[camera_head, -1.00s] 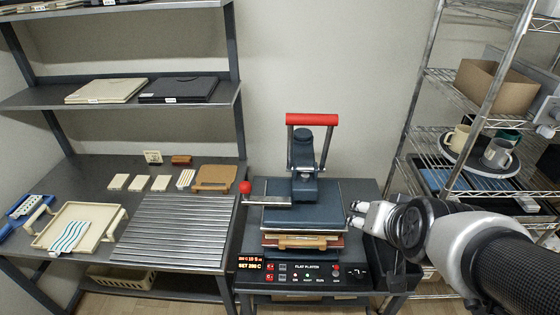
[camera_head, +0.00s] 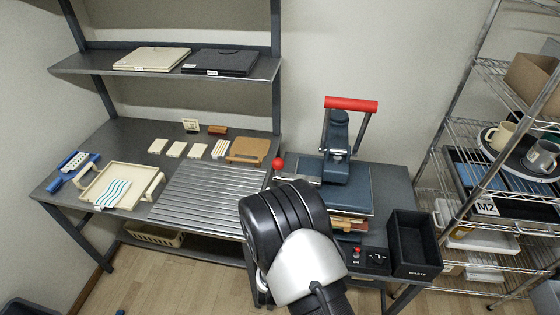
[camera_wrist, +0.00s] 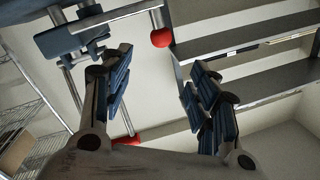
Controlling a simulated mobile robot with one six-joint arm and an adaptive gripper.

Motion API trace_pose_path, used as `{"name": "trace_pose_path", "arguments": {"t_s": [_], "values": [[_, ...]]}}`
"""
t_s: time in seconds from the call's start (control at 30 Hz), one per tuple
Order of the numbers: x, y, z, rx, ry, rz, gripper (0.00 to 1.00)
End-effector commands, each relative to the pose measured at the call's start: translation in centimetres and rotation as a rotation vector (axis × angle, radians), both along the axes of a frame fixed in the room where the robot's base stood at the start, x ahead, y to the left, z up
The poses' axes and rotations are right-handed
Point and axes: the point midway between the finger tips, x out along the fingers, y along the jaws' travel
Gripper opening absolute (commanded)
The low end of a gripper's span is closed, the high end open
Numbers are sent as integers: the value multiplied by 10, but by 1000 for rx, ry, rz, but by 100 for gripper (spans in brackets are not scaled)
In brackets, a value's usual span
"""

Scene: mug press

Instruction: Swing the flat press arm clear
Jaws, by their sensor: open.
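The flat press stands on a dark bench, with a blue upper plate (camera_head: 345,194) and a red overhead handle (camera_head: 351,104). A red ball knob (camera_head: 278,163) sits on the end of a metal rod reaching left from the press. In the wrist view, the knob (camera_wrist: 162,38) and its rod show between and beyond my two blue-padded fingers. My gripper (camera_wrist: 160,92) is open with nothing between the pads. In the head view my arm hides the fingers, the control panel's left part and some of the press's lower front.
A black bin (camera_head: 413,246) stands right of the press. A wire rack (camera_head: 480,180) with mugs stands at right. Floor is free in front.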

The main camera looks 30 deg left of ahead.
Motion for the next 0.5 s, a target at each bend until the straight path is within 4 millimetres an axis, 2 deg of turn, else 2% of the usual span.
{"name": "trace_pose_path", "arguments": {"t_s": [0.17, 0.27, 0.5], "values": [[6, 6, -2, 9, -14, 2, 55], [20, 13, -2, 10, -14, 2, 55], [66, 38, -2, 8, -13, 1, 55]]}}
